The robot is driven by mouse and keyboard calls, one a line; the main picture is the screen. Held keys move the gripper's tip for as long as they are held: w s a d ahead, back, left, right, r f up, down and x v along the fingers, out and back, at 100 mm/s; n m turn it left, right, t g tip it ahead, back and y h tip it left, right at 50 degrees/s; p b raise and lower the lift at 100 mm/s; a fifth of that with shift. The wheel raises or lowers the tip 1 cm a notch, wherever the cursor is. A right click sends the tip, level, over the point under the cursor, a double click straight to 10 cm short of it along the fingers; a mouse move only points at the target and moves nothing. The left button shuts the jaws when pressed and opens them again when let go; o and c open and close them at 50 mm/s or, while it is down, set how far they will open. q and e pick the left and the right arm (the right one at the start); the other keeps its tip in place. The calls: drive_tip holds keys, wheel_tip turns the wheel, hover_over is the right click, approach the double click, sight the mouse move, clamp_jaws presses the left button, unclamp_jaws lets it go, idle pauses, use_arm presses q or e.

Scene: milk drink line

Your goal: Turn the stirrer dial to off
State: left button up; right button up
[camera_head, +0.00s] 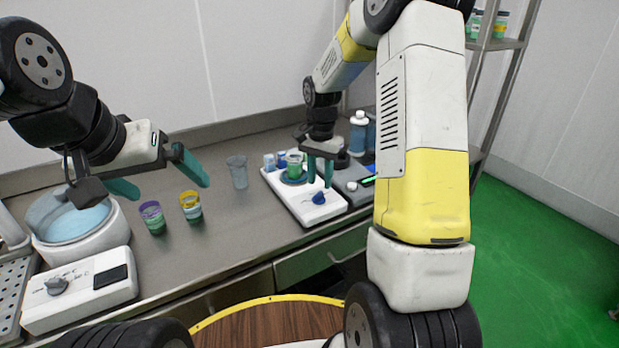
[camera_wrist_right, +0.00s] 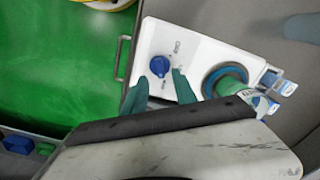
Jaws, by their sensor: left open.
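The stirrer (camera_head: 297,207) is a white box on the steel counter, with a blue dial (camera_head: 319,198) on its front part. In the right wrist view the blue dial (camera_wrist_right: 160,66) is fully visible, its pointer line too small to read surely. My right gripper (camera_head: 320,185) is above the dial, fingers pointing down and apart. In the wrist view its fingertips (camera_wrist_right: 150,76) lie either side of the dial; I cannot tell whether they touch it. My left gripper (camera_head: 173,188) is open and empty over the counter at left.
A green cup (camera_head: 294,163) stands on the stirrer's round plate. Two coloured cups (camera_head: 152,217) (camera_head: 191,206) and a clear beaker (camera_head: 238,172) stand left of it. A white device (camera_head: 84,291) with a grey knob and a pot (camera_head: 74,226) are at left. Bottles (camera_head: 358,133) stand behind.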

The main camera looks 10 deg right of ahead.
sight(319, 193)
drive_tip(key=shift+f, duration=2)
clamp_jaws()
